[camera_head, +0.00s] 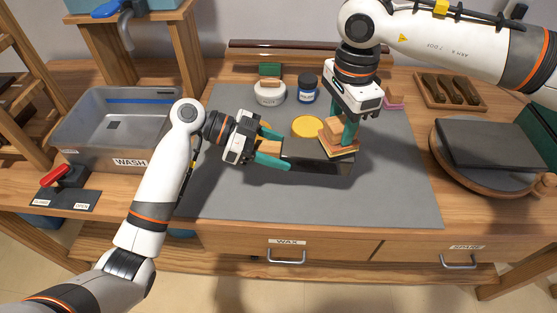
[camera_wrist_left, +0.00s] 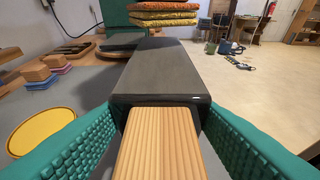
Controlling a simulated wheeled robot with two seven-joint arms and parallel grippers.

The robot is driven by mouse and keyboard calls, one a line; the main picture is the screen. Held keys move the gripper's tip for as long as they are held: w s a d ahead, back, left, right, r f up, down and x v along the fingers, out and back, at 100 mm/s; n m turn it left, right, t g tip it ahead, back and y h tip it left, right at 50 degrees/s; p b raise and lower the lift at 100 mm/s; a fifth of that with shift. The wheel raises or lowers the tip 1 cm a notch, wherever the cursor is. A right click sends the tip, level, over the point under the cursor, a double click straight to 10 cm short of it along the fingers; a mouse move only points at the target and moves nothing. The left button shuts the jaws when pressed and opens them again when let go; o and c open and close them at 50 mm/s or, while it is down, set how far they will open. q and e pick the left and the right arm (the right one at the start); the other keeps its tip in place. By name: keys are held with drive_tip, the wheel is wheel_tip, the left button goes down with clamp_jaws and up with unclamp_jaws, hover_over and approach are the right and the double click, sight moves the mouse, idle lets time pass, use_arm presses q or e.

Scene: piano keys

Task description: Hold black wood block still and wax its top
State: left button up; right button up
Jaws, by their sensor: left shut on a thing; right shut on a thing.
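The black wood block (camera_head: 305,152) lies level over the grey mat, its bare, ribbed wood end (camera_wrist_left: 160,145) toward my left gripper. My left gripper (camera_head: 270,147) is shut around that wood end, its teal fingers on both sides. In the left wrist view the block's dark top (camera_wrist_left: 160,72) stretches away from me. My right gripper (camera_head: 343,124) points down and is shut on the wooden grip of a layered yellow and orange pad (camera_head: 340,146). The pad is over the block's far end; it also shows in the left wrist view (camera_wrist_left: 163,18). I cannot tell whether it touches the top.
A yellow wax disc (camera_head: 307,126) lies behind the block on the grey mat (camera_head: 390,195). A pale lidded jar (camera_head: 270,94) and a blue jar (camera_head: 308,89) stand behind. A WASH tub (camera_head: 110,135) is left; a round stand with a dark slab (camera_head: 490,143) is right. The mat's front is clear.

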sight(298, 147)
use_arm(q)
drive_tip(key=shift+r, duration=0.2)
drive_tip(key=shift+f, duration=0.1)
drive_tip(key=shift+f, duration=4.7)
drive_tip(key=shift+f, duration=0.25)
use_arm(e)
drive_tip(key=shift+w+a+f, duration=0.15)
drive_tip(key=shift+a+f, duration=1.6)
drive_tip(key=shift+a, duration=0.2)
drive_tip(key=shift+w+a+f, duration=0.1)
drive_tip(key=shift+a+f, duration=1.6)
drive_tip(key=shift+a, duration=0.2)
use_arm(q)
drive_tip(key=shift+f, duration=0.1)
use_arm(e)
drive_tip(key=shift+f, duration=0.1)
drive_tip(key=shift+f, duration=1.8)
drive_tip(key=shift+f, duration=0.6)
